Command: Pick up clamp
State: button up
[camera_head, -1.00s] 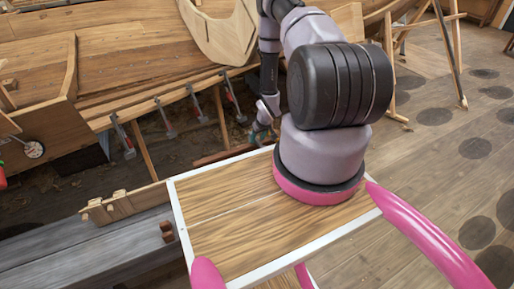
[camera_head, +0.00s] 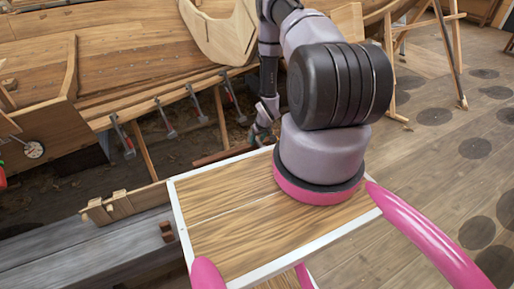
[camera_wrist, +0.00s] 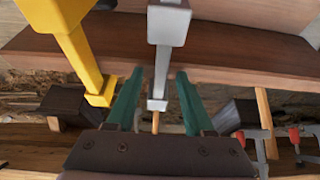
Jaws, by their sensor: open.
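A silver-grey clamp-like bar (camera_wrist: 168,30) stands in the middle of the wrist view, its narrow lower end between the two green fingers of my gripper (camera_wrist: 160,75). The fingers are apart, one on each side of it, and I cannot tell whether they touch it. A yellow bar-like tool (camera_wrist: 68,42) is just left of the fingers. In the head view my gripper (camera_head: 261,136) is low beyond the table's far edge, its fingers small and partly hidden. Several clamps hang along the hull's lower plank, one at the left (camera_head: 124,140) and one nearer my arm (camera_head: 232,97).
A brown wooden beam (camera_wrist: 230,58) crosses behind the fingers. Clamps with red parts (camera_wrist: 294,135) are at lower right in the wrist view. A white-edged wooden table (camera_head: 215,230) stands in front, the hull (camera_head: 130,50) behind. The floor at right is open.

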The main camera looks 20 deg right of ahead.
grip_shut()
dwell(1.4)
